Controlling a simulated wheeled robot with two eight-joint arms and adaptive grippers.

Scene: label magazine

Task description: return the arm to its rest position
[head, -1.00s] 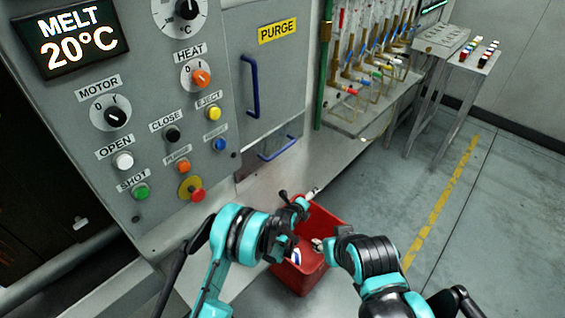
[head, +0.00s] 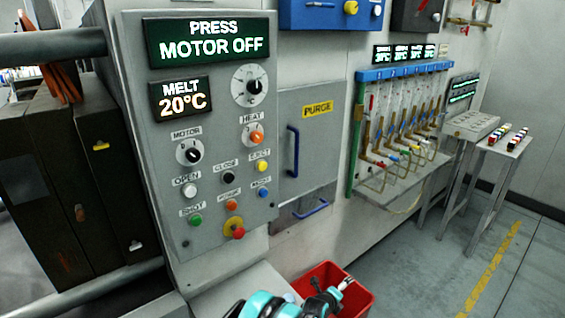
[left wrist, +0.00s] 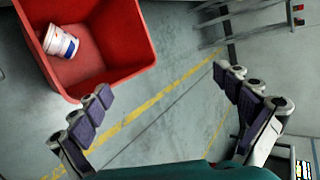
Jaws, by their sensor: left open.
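My left gripper (head: 330,296) shows at the bottom of the head view, in front of the red bin and partly cut off by the frame edge. In the left wrist view my left gripper (left wrist: 163,88) is open, its two fingers wide apart with nothing between them. The red bin (head: 362,302) stands on the floor below the machine. In the left wrist view the red bin (left wrist: 118,62) is at the upper left, beyond the left finger. A white tub (left wrist: 60,42) with a blue and red label lies inside it. My right gripper is not in view.
The control panel (head: 215,130) stands at left, its display (head: 210,42) reading "PRESS MOTOR OFF". A purge door (head: 306,140) has blue handles. A blue rack (head: 405,71) and small tables (head: 500,145) stand to the right. Floor with a yellow line (head: 490,270) is clear.

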